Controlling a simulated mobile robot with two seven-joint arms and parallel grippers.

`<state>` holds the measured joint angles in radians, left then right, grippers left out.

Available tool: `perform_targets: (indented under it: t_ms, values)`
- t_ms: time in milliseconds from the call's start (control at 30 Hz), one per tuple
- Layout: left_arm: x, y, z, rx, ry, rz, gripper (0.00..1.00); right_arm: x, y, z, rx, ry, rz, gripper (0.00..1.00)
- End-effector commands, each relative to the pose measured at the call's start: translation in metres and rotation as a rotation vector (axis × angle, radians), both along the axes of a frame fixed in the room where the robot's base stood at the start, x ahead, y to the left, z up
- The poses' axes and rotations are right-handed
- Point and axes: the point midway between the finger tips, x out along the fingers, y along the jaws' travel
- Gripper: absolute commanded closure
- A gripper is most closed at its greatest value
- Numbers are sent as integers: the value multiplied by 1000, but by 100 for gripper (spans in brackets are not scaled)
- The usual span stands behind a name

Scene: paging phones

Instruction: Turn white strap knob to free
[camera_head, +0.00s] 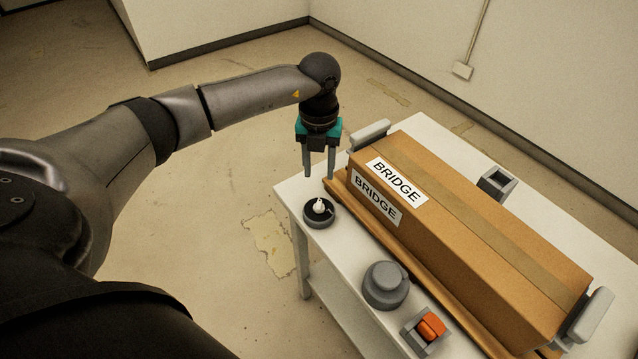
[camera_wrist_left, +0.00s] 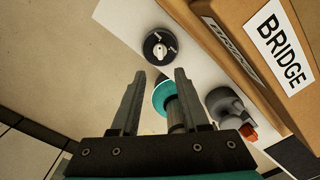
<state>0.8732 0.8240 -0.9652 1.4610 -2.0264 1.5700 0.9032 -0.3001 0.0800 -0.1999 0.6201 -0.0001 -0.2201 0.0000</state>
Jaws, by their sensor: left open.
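The white strap knob (camera_head: 320,205) sits on a round dark base near the left end of the white table. In the left wrist view the knob (camera_wrist_left: 159,49) shows beyond my fingertips, with small white marks on its dark dial. My left gripper (camera_head: 320,174) is open and empty, pointing down, above and behind the knob in the head view and apart from it. In the left wrist view its two fingers (camera_wrist_left: 157,78) stand apart with nothing between them touching. My right gripper is not in view.
A long cardboard box (camera_head: 470,230) labelled BRIDGE lies on the table (camera_head: 425,126) between grey end brackets (camera_head: 369,135). A round grey knob (camera_head: 385,284) and an orange switch (camera_head: 431,326) stand along the front edge. A small grey holder (camera_head: 497,182) stands behind the box.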

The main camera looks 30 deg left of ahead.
Motion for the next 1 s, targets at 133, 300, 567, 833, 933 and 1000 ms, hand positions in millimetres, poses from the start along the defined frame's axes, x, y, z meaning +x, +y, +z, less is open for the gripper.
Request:
perform_targets:
  t_ms: [133, 300, 567, 833, 933, 1000]
  values:
    - [0, 0, 29, 0, -3, 0, 55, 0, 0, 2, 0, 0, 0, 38]
    - [0, 0, 47, 0, -1, 1, 55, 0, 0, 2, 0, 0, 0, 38]
    - [0, 0, 51, 0, 1, 0, 55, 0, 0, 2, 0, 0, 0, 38]
    - [0, 0, 51, 0, 1, 1, 55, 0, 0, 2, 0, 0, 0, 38]
    - [0, -1, 50, -3, 0, -1, 55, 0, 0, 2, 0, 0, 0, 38]
    - [0, -10, 47, -31, -6, -16, 55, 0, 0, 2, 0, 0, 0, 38]
